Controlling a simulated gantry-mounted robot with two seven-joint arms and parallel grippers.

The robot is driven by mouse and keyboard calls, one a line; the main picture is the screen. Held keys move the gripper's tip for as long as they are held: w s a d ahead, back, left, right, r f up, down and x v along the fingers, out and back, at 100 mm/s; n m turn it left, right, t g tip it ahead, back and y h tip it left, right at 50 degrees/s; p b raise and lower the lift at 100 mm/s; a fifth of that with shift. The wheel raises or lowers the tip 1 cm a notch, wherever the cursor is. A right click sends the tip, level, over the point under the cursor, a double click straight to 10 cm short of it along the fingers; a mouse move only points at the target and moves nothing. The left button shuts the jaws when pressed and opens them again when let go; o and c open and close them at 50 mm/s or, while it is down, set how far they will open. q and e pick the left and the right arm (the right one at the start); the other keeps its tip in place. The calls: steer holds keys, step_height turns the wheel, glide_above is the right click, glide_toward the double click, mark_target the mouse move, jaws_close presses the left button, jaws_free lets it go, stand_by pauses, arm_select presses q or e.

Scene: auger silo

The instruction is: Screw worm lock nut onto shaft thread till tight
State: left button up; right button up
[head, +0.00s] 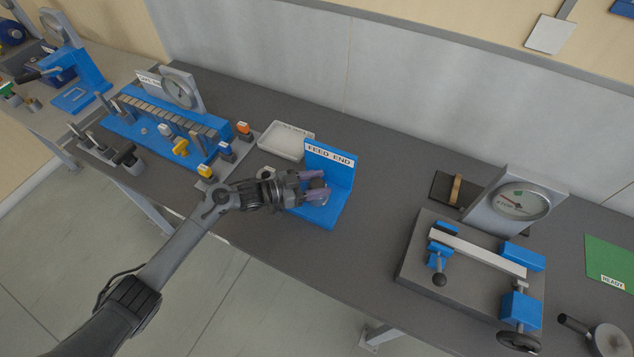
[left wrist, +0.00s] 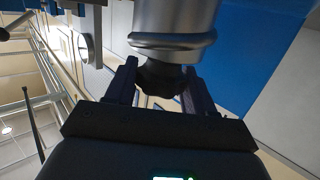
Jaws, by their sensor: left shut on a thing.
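The blue FEED END stand (head: 340,172) sits on the dark bench near the middle of the head view. My left gripper (head: 315,185) reaches it from the left, its two fingers around a small grey round part at the stand. In the left wrist view, the left gripper (left wrist: 160,88) is shut on a dark lobed part, which looks like the worm lock nut (left wrist: 161,72). The nut is right up against the end of a thick grey cylinder with a collar, likely the shaft (left wrist: 172,22). The thread and the nut's seating are hidden. My right gripper is not in view.
A white tray (head: 285,141) lies just behind the stand. A blue rack (head: 150,125) with a dial and several small coloured parts is at left. A clamp fixture with a dial gauge (head: 521,202) stands at right. Bare bench lies between stand and fixture.

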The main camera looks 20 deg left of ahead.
arm_select(q)
steer(key=o, duration=1.1)
steer(key=shift+f, duration=0.1)
steer(key=v, duration=1.1)
steer(key=shift+w, duration=0.1)
